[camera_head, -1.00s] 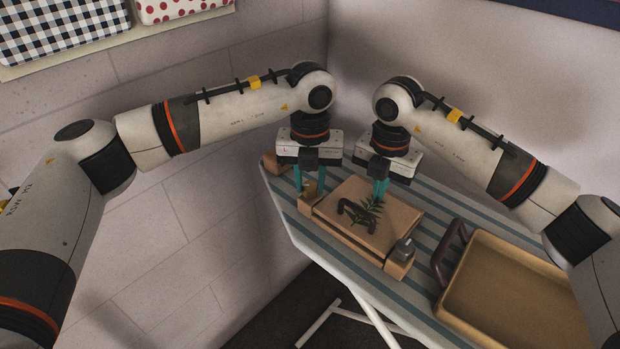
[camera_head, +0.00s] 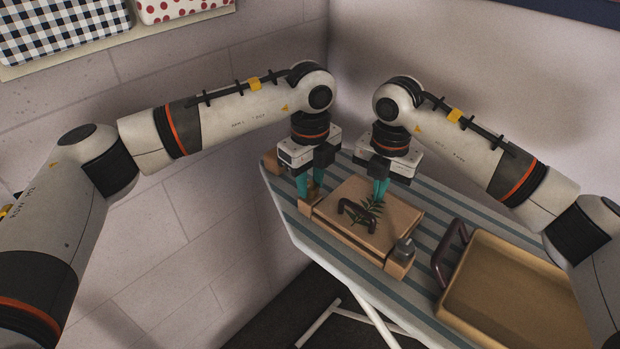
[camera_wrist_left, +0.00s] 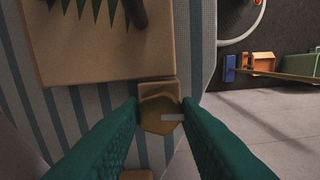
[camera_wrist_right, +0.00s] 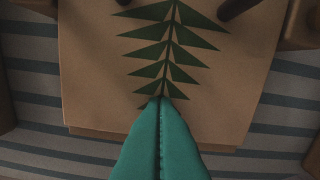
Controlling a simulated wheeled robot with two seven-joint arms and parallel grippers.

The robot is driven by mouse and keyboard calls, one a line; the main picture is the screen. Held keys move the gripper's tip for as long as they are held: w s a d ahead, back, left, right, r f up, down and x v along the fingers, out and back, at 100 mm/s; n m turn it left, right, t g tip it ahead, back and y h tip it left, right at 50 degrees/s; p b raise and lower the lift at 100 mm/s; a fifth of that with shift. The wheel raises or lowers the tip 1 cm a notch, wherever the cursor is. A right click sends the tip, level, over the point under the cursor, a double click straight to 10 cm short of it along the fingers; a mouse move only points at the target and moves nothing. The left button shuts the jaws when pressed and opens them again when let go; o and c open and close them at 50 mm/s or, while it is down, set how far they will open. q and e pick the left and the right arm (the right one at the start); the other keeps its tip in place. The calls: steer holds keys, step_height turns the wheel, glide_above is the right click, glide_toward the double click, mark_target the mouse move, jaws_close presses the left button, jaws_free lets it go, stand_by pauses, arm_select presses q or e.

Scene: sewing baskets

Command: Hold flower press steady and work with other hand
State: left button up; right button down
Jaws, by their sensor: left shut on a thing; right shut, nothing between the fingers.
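The flower press (camera_head: 402,216) is a flat wooden block on a striped board, with a dark arched handle (camera_head: 352,206) and a green fern motif (camera_wrist_right: 165,48) on top. A yellowish six-sided knob (camera_wrist_left: 160,113) sits at a small wooden block on its near-left side. My left gripper (camera_head: 309,190) is shut on this knob, with a green finger at each side. A grey knob (camera_head: 404,246) stands at the front right side of the press. My right gripper (camera_head: 380,195) is shut and empty, its tips over the fern; whether they touch the top is unclear.
A tan tray (camera_head: 510,292) with a dark handle lies on the striped board (camera_head: 424,262) to the right of the press. A wall (camera_head: 190,235) stands close to the left.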

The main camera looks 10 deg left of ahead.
arm_select(q)
steer(key=shift+n, duration=0.5)
arm_select(e)
steer(key=shift+d+f, duration=0.1)
steer(key=shift+f, duration=0.25)
arm_select(q)
steer(key=o, duration=1)
arm_select(e)
steer(key=shift+s, duration=0.1)
arm_select(q)
step_height(320, 180, up, 12)
steer(key=shift+s+r, duration=0.1)
step_height(320, 180, up, 7)
glide_above(310, 186)
stand_by(0.4)
arm_select(e)
steer(key=shift+r, duration=0.1)
